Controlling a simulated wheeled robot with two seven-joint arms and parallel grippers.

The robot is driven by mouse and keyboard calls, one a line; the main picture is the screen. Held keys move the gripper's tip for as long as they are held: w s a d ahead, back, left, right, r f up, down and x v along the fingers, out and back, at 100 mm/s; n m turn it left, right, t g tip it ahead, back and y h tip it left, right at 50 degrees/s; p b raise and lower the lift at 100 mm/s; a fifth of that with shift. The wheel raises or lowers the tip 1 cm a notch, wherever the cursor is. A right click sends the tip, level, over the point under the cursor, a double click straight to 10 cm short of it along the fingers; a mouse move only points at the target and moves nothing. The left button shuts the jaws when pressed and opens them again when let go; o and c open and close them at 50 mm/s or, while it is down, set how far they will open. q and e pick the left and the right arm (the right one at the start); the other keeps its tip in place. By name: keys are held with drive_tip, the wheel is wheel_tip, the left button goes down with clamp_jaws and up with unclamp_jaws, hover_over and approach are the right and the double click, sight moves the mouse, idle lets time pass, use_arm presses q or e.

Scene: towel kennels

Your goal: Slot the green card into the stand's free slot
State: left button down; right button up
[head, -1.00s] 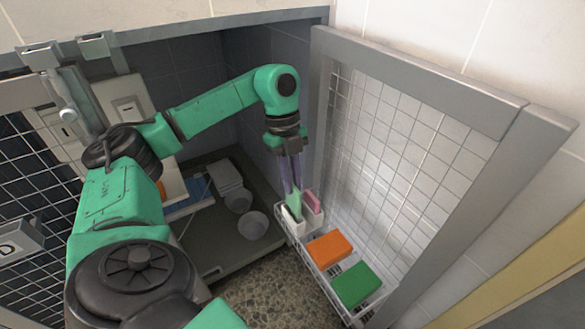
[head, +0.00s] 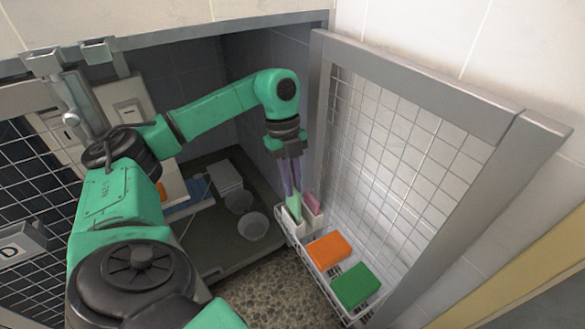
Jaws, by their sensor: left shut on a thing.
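My left gripper (head: 291,192) points down at the head view's middle, its fingers shut on the light green card (head: 294,208). The card's lower end is at the white stand (head: 293,226), which sits at the far end of the wire basket. I cannot tell from this angle how deep the card sits in the slot. A pink card (head: 313,203) stands upright in the stand, just right of the green one. My right gripper is not in view.
The wire basket (head: 323,274) hangs on the open mesh door (head: 395,150) and holds an orange block (head: 328,250) and a green block (head: 355,285). Bowls (head: 252,226) and a stack of white items (head: 226,176) stand on the kennel floor at left. The door frame is close on the right.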

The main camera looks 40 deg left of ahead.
sight(292, 199)
use_arm(q)
drive_tip(key=shift+f+b, duration=1.25)
drive_tip(key=shift+f, duration=1.35)
drive_tip(key=c, duration=0.8)
unclamp_jaws()
